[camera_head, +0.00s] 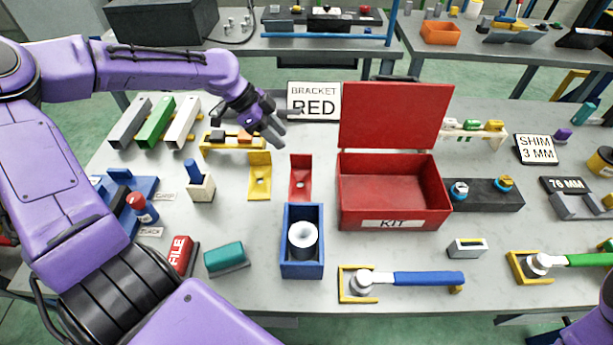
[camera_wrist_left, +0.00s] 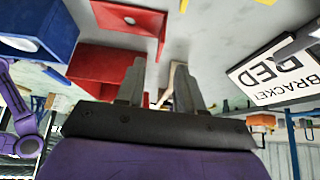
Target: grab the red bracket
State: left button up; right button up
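The red bracket (camera_head: 300,178) is an L-shaped plate with a hole, lying on the grey table between a yellow bracket (camera_head: 260,177) and the red kit box (camera_head: 392,190). It also shows near the top of the left wrist view (camera_wrist_left: 130,20). My left gripper (camera_head: 276,126) is above the table, behind and to the left of the red bracket, and apart from it. Its two fingers (camera_wrist_left: 161,88) are spread with nothing between them. My right gripper is not in view; only a purple part of that arm shows at the lower right.
A "BRACKET RED" sign (camera_head: 314,101) stands behind the red bracket. A blue bin (camera_head: 303,264) with a white roll (camera_head: 303,236) is in front of it. The kit box's raised lid (camera_head: 394,115) is a tall obstacle on the right.

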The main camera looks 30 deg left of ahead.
aim_at(297, 154)
pick_arm(q)
jog(key=b+x, duration=0.1)
jog(key=x, duration=0.3)
jog(key=shift+w+d+f, duration=0.1)
jog(key=shift+w+f, duration=0.05)
jog(key=shift+f, duration=0.1)
jog(key=x, duration=0.6)
jog(key=shift+p, duration=0.4)
jog(key=shift+r, duration=0.2)
grip_shut()
